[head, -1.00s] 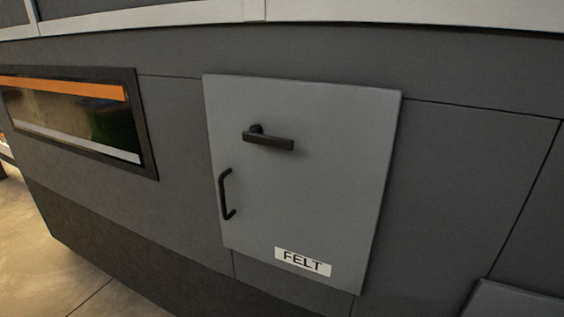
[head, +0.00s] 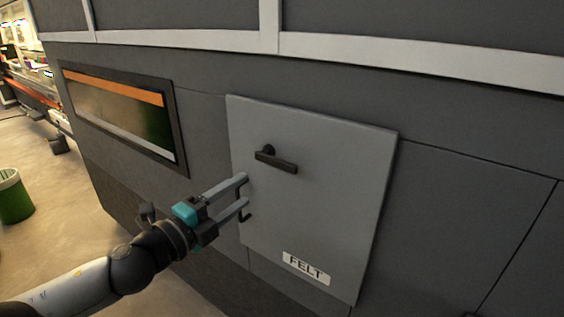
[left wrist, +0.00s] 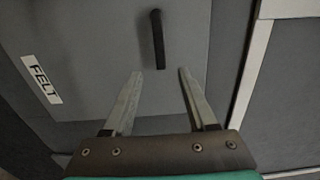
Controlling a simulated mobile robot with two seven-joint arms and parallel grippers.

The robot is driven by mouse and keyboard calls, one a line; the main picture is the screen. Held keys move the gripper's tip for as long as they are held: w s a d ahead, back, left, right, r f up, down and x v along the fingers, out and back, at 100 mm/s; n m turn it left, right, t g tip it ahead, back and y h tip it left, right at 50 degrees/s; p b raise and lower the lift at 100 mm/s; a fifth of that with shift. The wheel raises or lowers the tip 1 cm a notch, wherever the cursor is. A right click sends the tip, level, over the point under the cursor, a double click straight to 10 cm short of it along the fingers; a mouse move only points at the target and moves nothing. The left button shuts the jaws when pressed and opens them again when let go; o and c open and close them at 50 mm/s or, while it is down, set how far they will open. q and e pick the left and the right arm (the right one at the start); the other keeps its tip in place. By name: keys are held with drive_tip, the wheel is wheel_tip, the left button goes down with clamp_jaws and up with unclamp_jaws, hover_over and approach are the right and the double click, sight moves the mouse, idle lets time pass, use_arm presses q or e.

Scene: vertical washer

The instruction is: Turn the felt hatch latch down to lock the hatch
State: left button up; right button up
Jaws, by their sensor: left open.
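The felt hatch (head: 335,190) is a grey panel, flush-looking and closed, with a white FELT label (head: 306,267) low on it; the label also shows in the left wrist view (left wrist: 41,79). The dark latch (head: 276,160) sits in the upper left of the hatch, its lever roughly horizontal, pivot at its left end. The latch also shows in the left wrist view (left wrist: 157,42), ahead of the fingertips. My left gripper (head: 245,190) is open and empty, below and left of the latch in the head view, apart from it. My right gripper is not in view.
A dark window (head: 125,115) is left of the hatch. A green bin (head: 14,199) stands on the floor at far left.

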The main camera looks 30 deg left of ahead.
sight(278, 165)
use_arm(q)
drive_tip(key=shift+w+d+r, duration=0.1)
drive_tip(key=shift+w+d, duration=0.05)
drive_tip(key=shift+w, duration=2.2)
drive_tip(key=shift+w+d, duration=0.15)
drive_tip(key=shift+w, duration=2.15)
drive_tip(key=shift+w+d+p, duration=0.2)
drive_tip(key=shift+w+p, duration=0.55)
drive_tip(key=shift+w, duration=1.7)
drive_tip(key=shift+c, duration=0.4)
clamp_jaws()
